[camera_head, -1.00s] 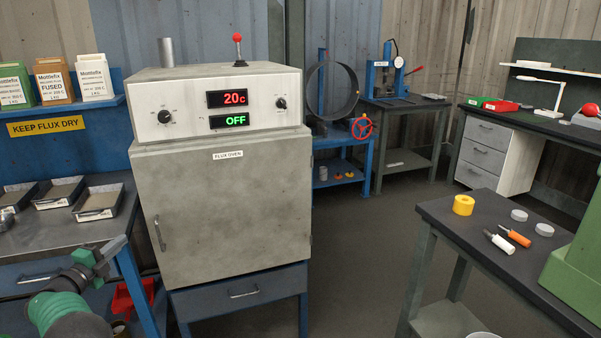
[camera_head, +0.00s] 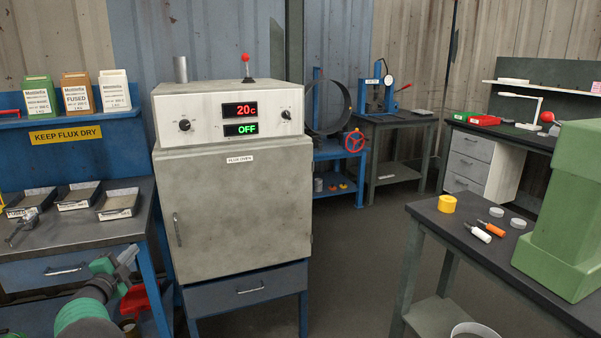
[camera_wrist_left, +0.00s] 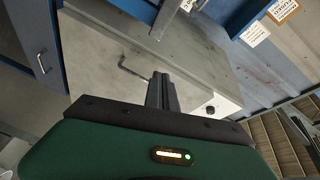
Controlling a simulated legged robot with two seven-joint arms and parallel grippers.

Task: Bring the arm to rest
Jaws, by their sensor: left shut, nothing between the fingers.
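My left gripper (camera_head: 126,255) is at the lower left of the head view, in front of the blue bench's right end and left of the oven's lower part. In the left wrist view its narrow dark fingers (camera_wrist_left: 161,92) are together with nothing between them. The grey flux oven (camera_head: 235,210) stands with its door closed; its displays read 20c and OFF. In the left wrist view the oven door (camera_wrist_left: 95,60) and its handle (camera_wrist_left: 132,70) show beyond the fingers, apart from them as far as I can tell. My right gripper does not show.
The blue bench (camera_head: 75,235) holds several flux trays (camera_head: 78,199). A red bin (camera_head: 140,300) is below, close to my left arm. On the right, a dark table (camera_head: 430,212) holds a yellow roll (camera_head: 447,204) and a green machine (camera_head: 565,220). Floor between oven and table is clear.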

